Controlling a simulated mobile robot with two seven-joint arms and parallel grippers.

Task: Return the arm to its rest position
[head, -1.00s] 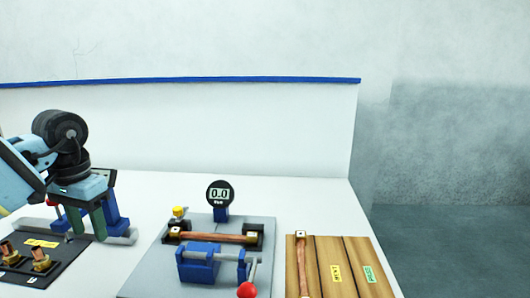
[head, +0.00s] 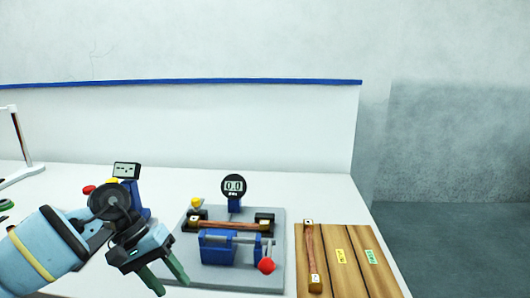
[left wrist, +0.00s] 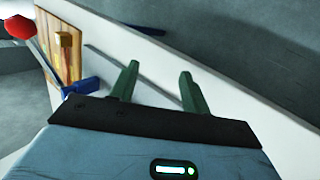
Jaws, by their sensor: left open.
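My left gripper (head: 168,278) comes in from the left in the head view, over the table in front of and left of the grey fixture plate. Its two green fingers are apart with nothing between them. In the left wrist view the fingers (left wrist: 158,82) also stand apart and empty. My right gripper is not in view.
The grey plate (head: 190,275) carries a copper bar (head: 235,227), a blue clamp (head: 215,252), a red knob (head: 266,266) and a gauge (head: 233,186) reading 0.0. A wooden board (head: 345,285) at right holds another copper bar (head: 313,258). A small meter (head: 126,170) stands behind my arm.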

